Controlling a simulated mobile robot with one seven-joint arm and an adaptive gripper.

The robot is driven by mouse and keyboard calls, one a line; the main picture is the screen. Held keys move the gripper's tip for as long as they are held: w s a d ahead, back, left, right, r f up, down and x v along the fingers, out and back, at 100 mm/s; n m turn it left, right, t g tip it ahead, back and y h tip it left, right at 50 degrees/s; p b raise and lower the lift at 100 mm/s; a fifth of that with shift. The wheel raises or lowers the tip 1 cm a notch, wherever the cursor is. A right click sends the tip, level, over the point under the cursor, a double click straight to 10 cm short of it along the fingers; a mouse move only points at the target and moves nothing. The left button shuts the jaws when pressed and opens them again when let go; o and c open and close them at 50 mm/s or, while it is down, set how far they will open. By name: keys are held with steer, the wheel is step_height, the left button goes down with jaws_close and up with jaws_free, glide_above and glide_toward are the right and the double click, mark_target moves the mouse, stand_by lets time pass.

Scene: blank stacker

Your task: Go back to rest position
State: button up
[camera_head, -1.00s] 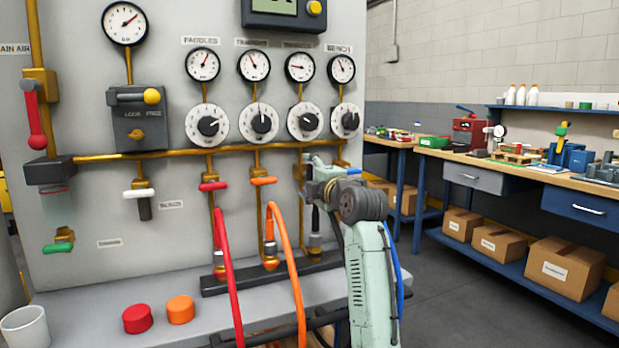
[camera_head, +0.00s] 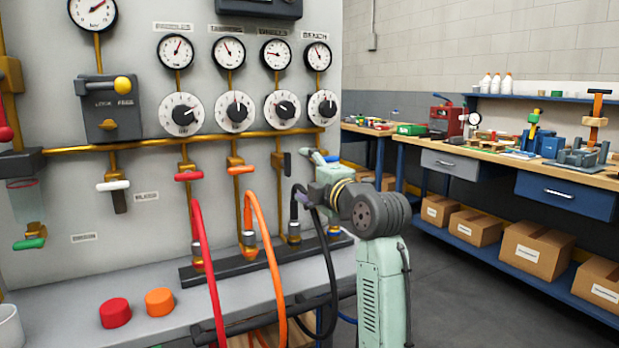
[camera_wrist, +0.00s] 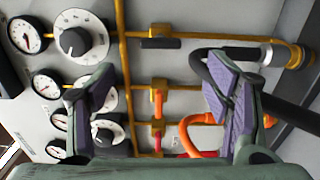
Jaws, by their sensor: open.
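My gripper (camera_head: 318,158) is at the right part of the gauge panel (camera_head: 60,110), with my arm bent up from below. In the wrist view my gripper (camera_wrist: 157,82) has its two purple-padded fingers spread wide, with nothing held between them. A black hose (camera_wrist: 202,72) curves close to the right finger and passes partly out of sight behind it. In the head view the black hose (camera_head: 331,290) loops down beside my arm. A black valve handle (camera_head: 288,164) is just left of my gripper and also shows in the wrist view (camera_wrist: 160,43).
A red hose (camera_head: 206,260) and an orange hose (camera_head: 269,260) hang left of my arm. A red cap (camera_head: 115,313) and an orange cap (camera_head: 160,302) lie on the grey ledge (camera_head: 60,300). A workbench (camera_head: 450,158) stands right; the floor (camera_head: 440,290) before it is clear.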

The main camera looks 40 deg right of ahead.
steer(key=shift+s+a, duration=0.1)
steer(key=shift+s, duration=0.4)
